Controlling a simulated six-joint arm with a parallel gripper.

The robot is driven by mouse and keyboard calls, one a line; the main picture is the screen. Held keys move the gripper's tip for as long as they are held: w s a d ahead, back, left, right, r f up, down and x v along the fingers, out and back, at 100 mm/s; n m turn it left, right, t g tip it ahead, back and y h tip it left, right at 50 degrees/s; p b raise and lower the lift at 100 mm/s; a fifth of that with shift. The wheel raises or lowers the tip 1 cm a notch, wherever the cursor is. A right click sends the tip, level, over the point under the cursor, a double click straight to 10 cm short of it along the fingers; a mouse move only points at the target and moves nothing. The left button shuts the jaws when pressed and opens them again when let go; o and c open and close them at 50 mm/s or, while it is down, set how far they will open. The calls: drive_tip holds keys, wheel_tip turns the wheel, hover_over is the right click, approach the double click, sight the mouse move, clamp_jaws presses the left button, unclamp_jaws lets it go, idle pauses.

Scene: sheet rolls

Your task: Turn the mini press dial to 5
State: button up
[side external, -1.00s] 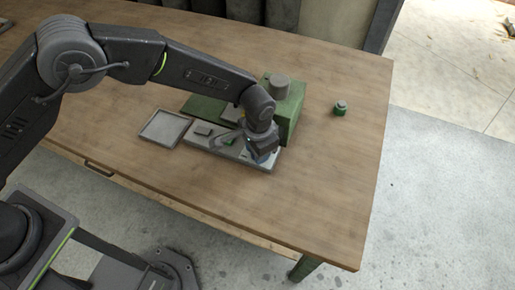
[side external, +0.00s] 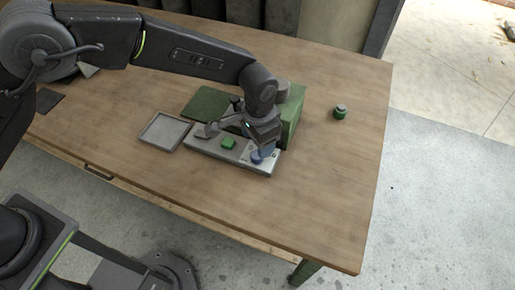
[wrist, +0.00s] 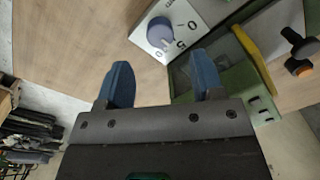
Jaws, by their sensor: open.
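The mini press (side external: 292,108) is a green block at the back right of a long light control panel (side external: 205,147). The dial (side external: 257,157) is a round blue-grey knob at the panel's right end. In the wrist view the dial (wrist: 161,32) sits on a white plate with printed marks, among them a 5 near its lower right. Its pointer setting is too small to tell. My gripper (side external: 262,145) hangs just over the dial. In the wrist view my gripper (wrist: 161,72) has its blue fingers apart and empty, with the dial ahead of the gap, apart from both fingers.
A green button (side external: 228,143) and a grey lever (side external: 207,130) are on the panel. A shallow grey tray (side external: 164,132) lies to its left. A small green jar (side external: 340,112) stands right of the press. The table's front right is clear.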

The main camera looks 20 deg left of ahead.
wheel_tip(320, 180, up, 8)
drive_tip(key=shift+f, duration=0.25)
drive_tip(key=shift+s, duration=0.1)
